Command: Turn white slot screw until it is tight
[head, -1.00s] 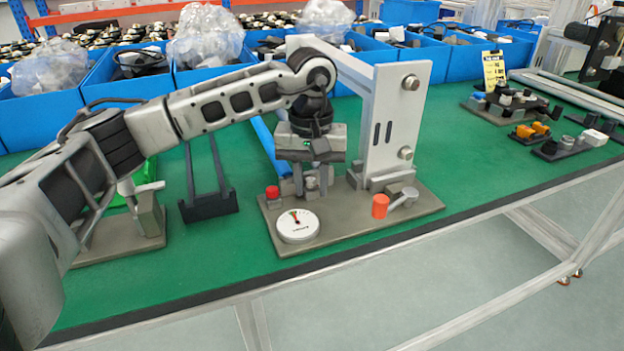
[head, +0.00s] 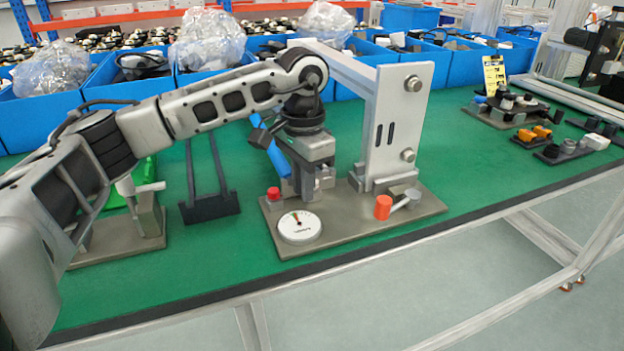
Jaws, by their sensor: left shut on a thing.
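My left gripper (head: 313,186) points down over the grey base plate (head: 345,229) of a fixture, in front of its upright. It is shut low at the plate, with the fingers around a small part that they mostly hide. This appears to be the white slot screw; its head and slot cannot be made out. A white round dial gauge (head: 298,229) with a red needle lies on the plate just in front of the gripper. My right gripper is not in view.
The fixture's tall light grey upright (head: 399,130) stands close right of the gripper. A red knob (head: 273,193) is at its left, an orange knob (head: 382,207) at its right. Blue bins (head: 40,119) line the back.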

